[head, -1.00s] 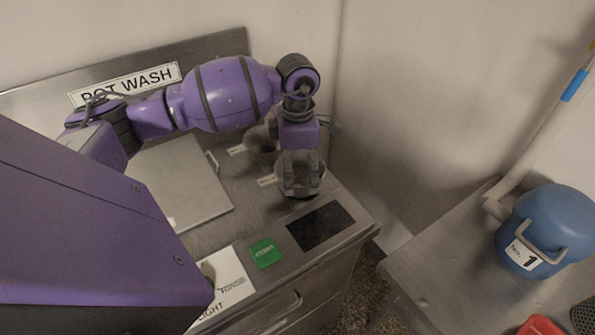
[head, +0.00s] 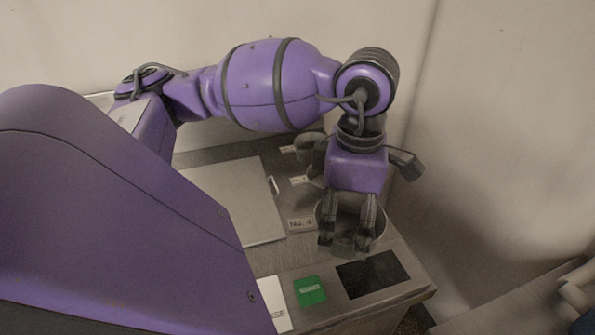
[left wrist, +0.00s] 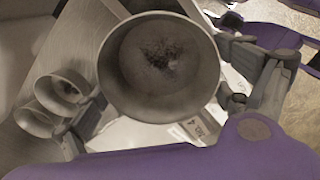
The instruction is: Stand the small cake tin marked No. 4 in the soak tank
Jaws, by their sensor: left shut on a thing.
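My left gripper (head: 347,238) points down and is shut on a small round metal cake tin (head: 350,212) near the counter's front right. In the left wrist view the tin (left wrist: 158,62) shows its open mouth, with dark residue on its bottom, between the fingers. A label reading No. 4 (head: 301,223) lies on the counter just left of the tin. I cannot tell whether the tin touches the counter. A flat metal panel with a handle (head: 228,198) lies left of the labels; I cannot tell whether it covers the soak tank. My right gripper is not in view.
Behind the held tin another tin (head: 309,150) stands by its label; the left wrist view shows two tins (left wrist: 62,92) (left wrist: 36,119) close together. A green card (head: 310,291) and a black pad (head: 371,275) lie at the front. The wall is close behind.

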